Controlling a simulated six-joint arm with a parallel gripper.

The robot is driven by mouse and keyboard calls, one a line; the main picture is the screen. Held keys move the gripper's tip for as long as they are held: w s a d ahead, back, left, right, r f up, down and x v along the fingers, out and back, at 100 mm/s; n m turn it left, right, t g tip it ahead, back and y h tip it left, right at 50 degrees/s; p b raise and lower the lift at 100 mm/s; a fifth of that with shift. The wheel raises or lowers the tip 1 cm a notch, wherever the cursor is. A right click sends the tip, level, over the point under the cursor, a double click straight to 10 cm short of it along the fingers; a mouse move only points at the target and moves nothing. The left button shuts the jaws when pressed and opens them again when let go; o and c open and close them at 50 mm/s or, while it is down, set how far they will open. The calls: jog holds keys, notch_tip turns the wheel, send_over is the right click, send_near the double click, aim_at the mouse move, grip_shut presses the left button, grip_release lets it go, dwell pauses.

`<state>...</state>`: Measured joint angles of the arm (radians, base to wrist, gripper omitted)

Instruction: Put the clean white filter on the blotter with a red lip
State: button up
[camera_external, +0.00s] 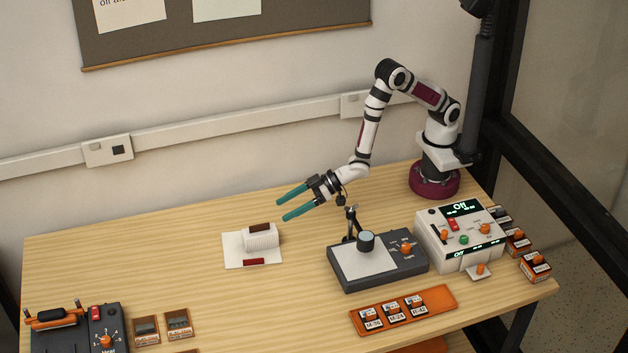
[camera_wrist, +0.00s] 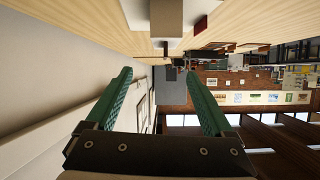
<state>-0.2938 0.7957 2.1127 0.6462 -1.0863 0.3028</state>
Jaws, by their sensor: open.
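A white ribbed block (camera_external: 262,241), which looks like the filter, has a dark brown strip on top. It appears to rest on a flat white blotter (camera_external: 236,254) with a dark red lip (camera_external: 254,262) along its front edge. My gripper (camera_external: 281,210) is open and empty, in the air behind and a little right of the block, apart from it. In the wrist view the two teal fingers (camera_wrist: 159,73) are spread with nothing between them. The block (camera_wrist: 167,18) and the red lip (camera_wrist: 201,22) show at the top edge there, partly cut off.
A dark instrument (camera_external: 345,281) with a pale plate and a white control box (camera_external: 446,247) reading Off stand to the right. An orange tray (camera_external: 436,300) holds small labelled cartridges. A dark device (camera_external: 74,333) and two small brown boxes (camera_external: 178,323) sit front left.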

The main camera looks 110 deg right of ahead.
jog(key=s+d+r+m+g, duration=0.1)
jog(key=s+r+g, duration=0.3)
jog(key=s, duration=0.9)
jog(key=s+d+r+m+g+y, duration=0.1)
jog(key=s+d+r+m+g, duration=0.1)
jog(key=s, duration=1.1)
jog(key=s+d+r+m+g+y, duration=0.1)
jog(key=s+r+g, duration=0.5)
jog(key=s, duration=0.7)
jog(key=shift+d+r+g, duration=0.35)
jog(key=shift+d+g, duration=0.35)
jog(key=shift+d, duration=0.2)
jog(key=shift+s, duration=0.1)
